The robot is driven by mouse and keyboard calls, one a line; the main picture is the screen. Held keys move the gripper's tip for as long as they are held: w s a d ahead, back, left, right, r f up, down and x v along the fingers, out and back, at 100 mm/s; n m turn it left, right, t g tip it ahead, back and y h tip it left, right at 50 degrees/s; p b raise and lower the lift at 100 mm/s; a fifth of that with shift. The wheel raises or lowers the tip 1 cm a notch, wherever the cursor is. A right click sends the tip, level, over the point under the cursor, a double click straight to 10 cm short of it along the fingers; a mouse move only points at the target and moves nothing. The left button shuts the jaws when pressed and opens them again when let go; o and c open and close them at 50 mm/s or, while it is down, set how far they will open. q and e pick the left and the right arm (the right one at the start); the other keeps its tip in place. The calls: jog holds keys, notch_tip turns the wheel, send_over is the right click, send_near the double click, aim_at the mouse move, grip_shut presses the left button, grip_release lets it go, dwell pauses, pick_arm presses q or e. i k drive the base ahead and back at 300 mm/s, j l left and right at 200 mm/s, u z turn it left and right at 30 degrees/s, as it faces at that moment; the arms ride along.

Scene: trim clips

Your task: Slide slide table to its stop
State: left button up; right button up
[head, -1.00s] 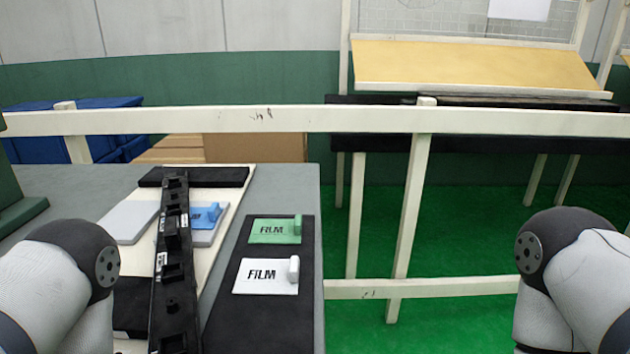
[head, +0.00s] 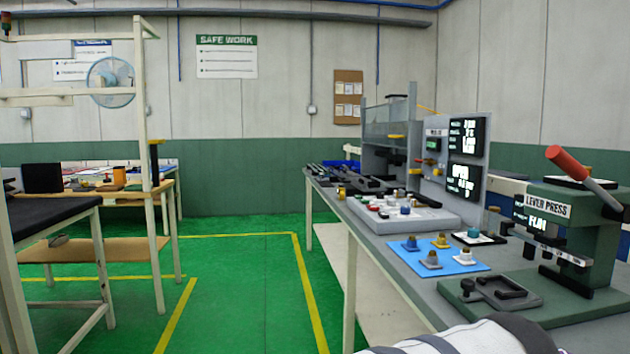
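The press has a "LEVER PRESS" label and a tilted lever with a red grip (head: 567,166). Part of my own arm shows at the bottom edge, below the bench front. Neither gripper is in view.
The long grey bench (head: 395,255) holds a blue mat (head: 442,262) with several knobbed pieces, a light grey tray (head: 405,215) and an upright panel with displays (head: 460,150). Green floor with yellow lines is clear to the left. A dark-topped table (head: 40,215) stands at far left.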

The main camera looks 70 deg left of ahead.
aim_at(362, 184)
jog(key=j+u, duration=0.25)
jog(key=j, duration=0.45)
jog(key=j+u, duration=0.3)
jog(key=j, duration=0.4)
jog(key=i+j+u, duration=0.35)
jog(key=j, duration=0.45)
jog(key=i+j+u, duration=0.35)
jog(key=i+j, duration=0.2)
jog(key=j, duration=0.15)
jog(key=i+j+u, duration=0.35)
jog(key=i+j, duration=0.2)
